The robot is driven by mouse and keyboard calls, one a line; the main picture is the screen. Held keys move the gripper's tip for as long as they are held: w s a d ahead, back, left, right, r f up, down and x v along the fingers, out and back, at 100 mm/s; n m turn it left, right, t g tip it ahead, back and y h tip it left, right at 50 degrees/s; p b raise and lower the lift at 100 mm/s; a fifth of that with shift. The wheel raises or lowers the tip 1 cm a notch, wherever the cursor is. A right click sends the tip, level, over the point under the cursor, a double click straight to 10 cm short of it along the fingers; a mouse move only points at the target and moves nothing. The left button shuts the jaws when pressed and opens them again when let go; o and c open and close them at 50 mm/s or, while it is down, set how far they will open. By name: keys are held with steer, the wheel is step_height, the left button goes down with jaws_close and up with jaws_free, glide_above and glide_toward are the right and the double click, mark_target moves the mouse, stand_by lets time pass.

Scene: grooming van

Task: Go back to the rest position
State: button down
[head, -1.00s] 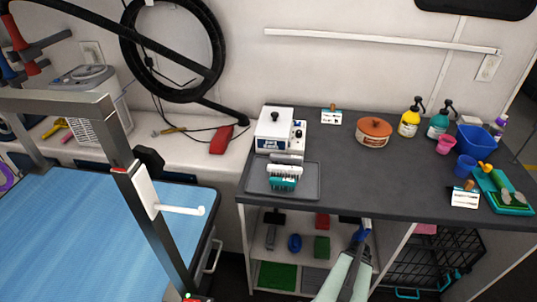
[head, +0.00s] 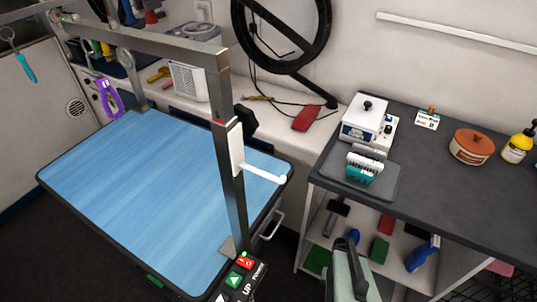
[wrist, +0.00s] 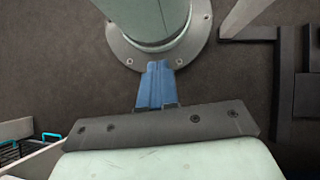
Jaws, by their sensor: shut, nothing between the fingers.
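My gripper (wrist: 157,72) shows in the wrist view as two blue fingers shut together, with nothing between them. It points toward the dark floor (wrist: 65,55) and a round bolted flange of my own body. In the head view a pale link of my arm shows at the bottom, in front of the shelves under the grey counter (head: 470,205). I cannot make out the fingers there.
A blue-topped grooming table (head: 150,200) with a metal post (head: 232,180) stands left. Shelves below hold several items.

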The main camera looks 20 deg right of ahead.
steer(key=a+f+n+h, duration=0.3)
steer(key=a+n, duration=0.4)
steer(key=a, duration=0.7)
steer(key=shift+s+f+h, duration=0.2)
steer(key=shift+s+h, duration=0.15)
steer(key=shift+h, duration=0.25)
